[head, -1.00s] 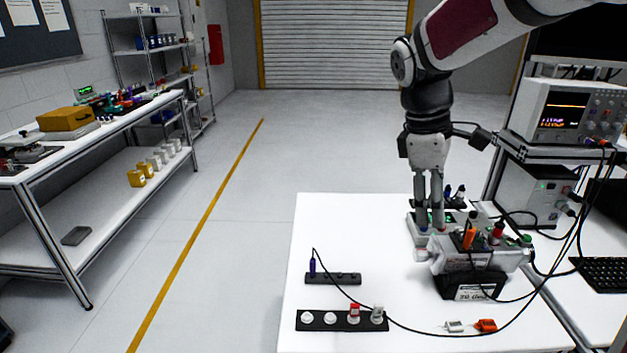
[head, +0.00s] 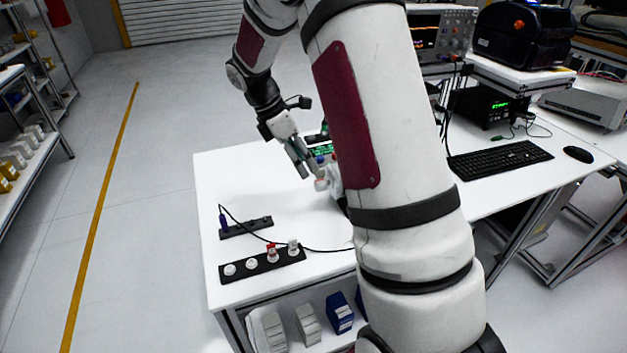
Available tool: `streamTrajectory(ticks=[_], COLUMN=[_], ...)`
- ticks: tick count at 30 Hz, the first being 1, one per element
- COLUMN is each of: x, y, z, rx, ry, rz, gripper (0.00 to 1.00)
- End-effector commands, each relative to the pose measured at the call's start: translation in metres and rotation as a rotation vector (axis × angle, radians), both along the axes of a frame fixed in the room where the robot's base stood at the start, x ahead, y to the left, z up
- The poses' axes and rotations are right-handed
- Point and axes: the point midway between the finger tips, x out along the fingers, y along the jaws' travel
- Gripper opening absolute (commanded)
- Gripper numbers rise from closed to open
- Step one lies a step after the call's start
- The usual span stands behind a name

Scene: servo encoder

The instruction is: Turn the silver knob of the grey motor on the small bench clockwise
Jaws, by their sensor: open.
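The small white bench (head: 225,175) stands in the middle of the head view. The grey motor (head: 334,180) is on it, mostly hidden behind my own arm; only its left end shows. A small pale silver knob (head: 321,184) sticks out at that end. My gripper (head: 311,175) points down at a slant, its fingers apart and empty. The fingertips are just above and beside the knob. I cannot tell whether they touch it.
A black strip with several knobs (head: 262,263) and a smaller black strip (head: 246,228) with a blue plug lie at the bench's front left. A black cable (head: 315,249) runs across the bench.

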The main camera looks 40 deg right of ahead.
Motion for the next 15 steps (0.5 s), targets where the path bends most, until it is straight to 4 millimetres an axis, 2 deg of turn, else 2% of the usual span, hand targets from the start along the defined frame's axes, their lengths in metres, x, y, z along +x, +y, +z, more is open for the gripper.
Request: streamTrajectory(ticks=[6,10,15], x=[-0.012,-0.015,-0.018], y=[-0.014,-0.019,-0.024], z=[-0.038,-0.054,-0.065], rx=[0.0,0.0,0.0], ry=[0.004,0.002,-0.001], rz=[-0.001,-0.001,0.0], gripper=[0.48,0.48,0.48])
